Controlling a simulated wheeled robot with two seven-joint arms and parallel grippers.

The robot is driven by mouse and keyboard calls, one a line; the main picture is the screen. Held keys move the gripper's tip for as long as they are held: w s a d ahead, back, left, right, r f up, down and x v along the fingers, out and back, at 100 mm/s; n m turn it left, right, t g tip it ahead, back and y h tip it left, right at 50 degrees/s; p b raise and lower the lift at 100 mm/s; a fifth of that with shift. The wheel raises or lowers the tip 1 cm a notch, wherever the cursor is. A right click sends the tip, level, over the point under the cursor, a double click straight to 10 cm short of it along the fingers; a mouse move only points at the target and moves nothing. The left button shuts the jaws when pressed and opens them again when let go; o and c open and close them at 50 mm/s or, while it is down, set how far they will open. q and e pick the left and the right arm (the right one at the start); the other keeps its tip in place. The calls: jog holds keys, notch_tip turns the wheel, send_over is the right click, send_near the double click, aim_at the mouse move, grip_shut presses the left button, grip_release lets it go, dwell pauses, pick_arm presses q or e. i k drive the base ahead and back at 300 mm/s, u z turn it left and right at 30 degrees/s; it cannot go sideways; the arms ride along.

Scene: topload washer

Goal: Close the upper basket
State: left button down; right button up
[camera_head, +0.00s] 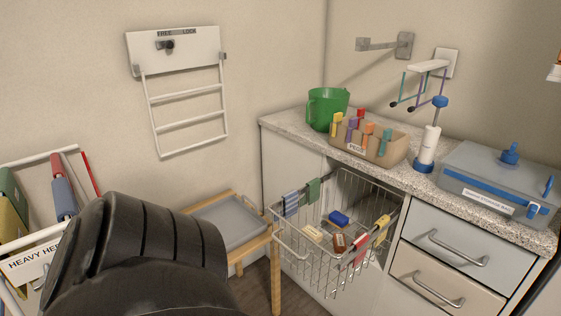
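A wire basket (312,257) is pulled out from an opening in the white cabinet under the counter. Small items lie in it, among them a blue block (339,219) and a brown piece (339,243). Coloured cloths hang over its side rails, blue and green on the left, yellow and red on the right. Only one pull-out basket shows, and its back end runs into the cabinet opening (362,187). Neither of my grippers is in view. A black ribbed part of my arm fills the lower left foreground, apart from the basket in the picture.
A wooden stand with a grey tray (228,219) stands just left of the basket. Two closed drawers (450,248) are to its right. A green bucket (327,108), a tan bin (369,148) and a grey-blue box (500,178) stand on the counter. A rack (80,170) is at far left.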

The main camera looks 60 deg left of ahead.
aim_at(279, 202)
jog(key=u, duration=0.5)
jog(key=i, duration=0.2)
jog(key=u, duration=1)
jog(key=k, duration=0.3)
jog(key=u, duration=0.2)
jog(key=i, duration=0.55)
